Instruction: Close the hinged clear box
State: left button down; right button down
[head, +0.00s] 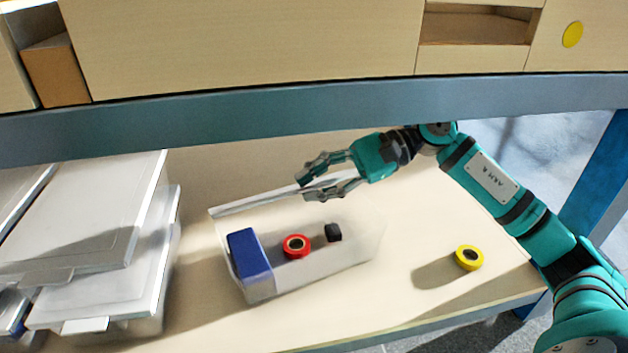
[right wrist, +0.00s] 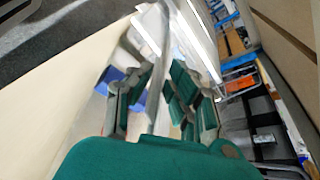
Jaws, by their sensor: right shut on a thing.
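The hinged clear box (head: 323,266) stands open on the shelf, with a blue block (head: 250,255), a red tape roll (head: 296,246) and a small black piece (head: 333,232) inside. Its lid (head: 245,204) stands raised along the far side and shows nearly edge-on as a pale strip. My right gripper (head: 303,187) is at the middle of the lid's upper edge, shut on it. In the right wrist view the lid (right wrist: 154,60) runs as a pale strip between the fingers of the gripper (right wrist: 158,92). My left gripper is out of view.
Stacked clear boxes with white lids (head: 95,215) stand at the left. A yellow tape roll (head: 469,257) lies on the shelf (head: 415,310) at the right. A grey beam (head: 300,115) crosses above the shelf. The shelf between box and yellow roll is clear.

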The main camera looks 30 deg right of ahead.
jog(key=shift+f, duration=0.3)
jog(key=c, duration=1.5)
grip_release()
jog(key=shift+w, duration=0.1)
jog(key=shift+r, duration=0.1)
jog(key=v, duration=1.2)
